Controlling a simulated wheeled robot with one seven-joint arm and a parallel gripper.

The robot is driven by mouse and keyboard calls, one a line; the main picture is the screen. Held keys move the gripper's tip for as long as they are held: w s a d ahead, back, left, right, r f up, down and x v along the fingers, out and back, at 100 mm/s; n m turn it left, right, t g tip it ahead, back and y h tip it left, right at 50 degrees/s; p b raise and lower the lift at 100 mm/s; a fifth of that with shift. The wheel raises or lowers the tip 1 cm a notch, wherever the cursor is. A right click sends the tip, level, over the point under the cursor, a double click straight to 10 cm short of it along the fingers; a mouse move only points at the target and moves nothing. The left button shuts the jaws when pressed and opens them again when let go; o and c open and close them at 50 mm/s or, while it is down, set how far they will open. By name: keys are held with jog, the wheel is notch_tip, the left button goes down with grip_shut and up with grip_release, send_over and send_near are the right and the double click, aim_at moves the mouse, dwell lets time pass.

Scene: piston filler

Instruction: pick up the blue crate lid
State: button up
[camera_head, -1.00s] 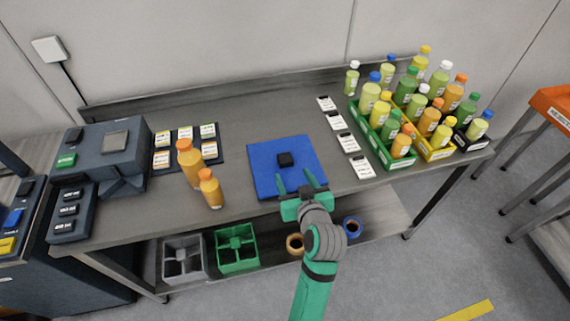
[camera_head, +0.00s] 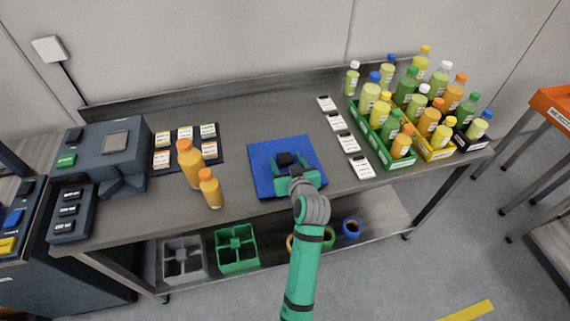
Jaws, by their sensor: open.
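The blue crate lid (camera_head: 263,160) lies flat on the grey bench near its front edge, with a small black knob (camera_head: 285,158) at its middle. My green gripper (camera_head: 290,165) is over the lid, its fingers reaching to the knob. The jaws are open, with the knob at or between the fingertips. I cannot tell whether they touch it. My gripper and wrist hide the front right part of the lid.
Two orange bottles (camera_head: 190,165) stand left of the lid. White labelled cards (camera_head: 349,143) lie in a row to its right. Beyond them stand a green crate (camera_head: 402,162) and other crates with several bottles. A grey control box (camera_head: 104,152) is at the left. The bench behind the lid is clear.

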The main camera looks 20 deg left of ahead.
jog(key=shift+w+a, duration=0.1)
jog(key=shift+w, duration=0.05)
jog(key=c, duration=1.3)
